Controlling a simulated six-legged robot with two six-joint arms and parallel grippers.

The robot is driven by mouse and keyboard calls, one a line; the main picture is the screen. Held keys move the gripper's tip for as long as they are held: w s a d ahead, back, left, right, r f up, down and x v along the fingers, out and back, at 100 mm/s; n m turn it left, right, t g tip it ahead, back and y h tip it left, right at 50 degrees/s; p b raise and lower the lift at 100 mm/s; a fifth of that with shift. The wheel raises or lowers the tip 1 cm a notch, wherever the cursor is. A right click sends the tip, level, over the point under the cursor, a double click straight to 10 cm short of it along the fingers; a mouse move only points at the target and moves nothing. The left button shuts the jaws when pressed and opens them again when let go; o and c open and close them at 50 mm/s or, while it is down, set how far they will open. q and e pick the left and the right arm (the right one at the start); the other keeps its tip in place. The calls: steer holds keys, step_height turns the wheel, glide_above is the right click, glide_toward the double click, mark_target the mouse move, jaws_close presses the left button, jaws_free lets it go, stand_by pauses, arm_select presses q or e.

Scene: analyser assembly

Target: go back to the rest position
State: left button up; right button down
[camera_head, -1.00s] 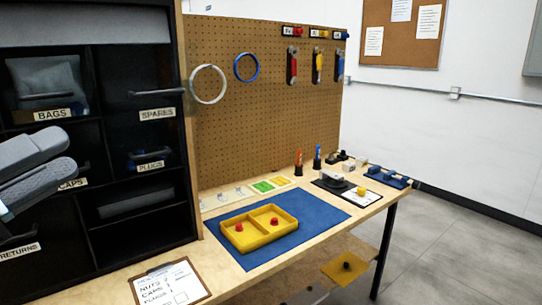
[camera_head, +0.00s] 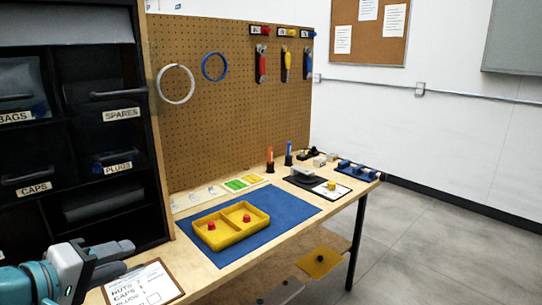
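My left gripper (camera_head: 92,266) is at the lower left, in front of the black drawer cabinet (camera_head: 163,170) and left of the clipboard (camera_head: 152,284). Its fingers are seen edge-on and partly hidden by its own body, so its opening is unclear; nothing shows held in it. My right gripper is not in view. A yellow two-compartment tray (camera_head: 232,240) rests on the blue mat (camera_head: 292,218) on the workbench, with one red piece (camera_head: 211,226) in the left compartment and another (camera_head: 246,218) in the right one.
A pegboard (camera_head: 230,110) behind the bench carries rings and tools. Screwdrivers, a dark pad with parts, and a blue rack (camera_head: 357,171) stand at the bench's far end. A yellow plate (camera_head: 318,262) lies on the lower shelf. The floor (camera_head: 450,230) to the right is clear.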

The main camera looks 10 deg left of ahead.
arm_select(q)
steer(key=d+f+m+g+y, duration=0.1)
steer(key=d+f+g, duration=0.25)
steer(key=f, duration=1.05)
steer(key=d+f+m+g, duration=0.1)
steer(key=d+f+g, duration=0.25)
steer(key=f, duration=1.15)
steer(key=s+d+f+m+g, duration=0.3)
steer(key=s+d+f, duration=0.3)
steer(key=s+f, duration=0.3)
steer(key=s+d+f+m+g, duration=0.3)
steer(key=s+d+f, duration=0.3)
steer(key=f, duration=0.5)
step_height(320, 180, up, 15)
steer(key=s+p, duration=0.1)
steer(key=p, duration=1.4)
steer(key=shift+s+d+m+h+p, duration=0.15)
steer(key=shift+d+m+h+p, duration=0.15)
steer(key=shift+d+p, duration=0.15)
steer(key=shift+f, duration=0.15)
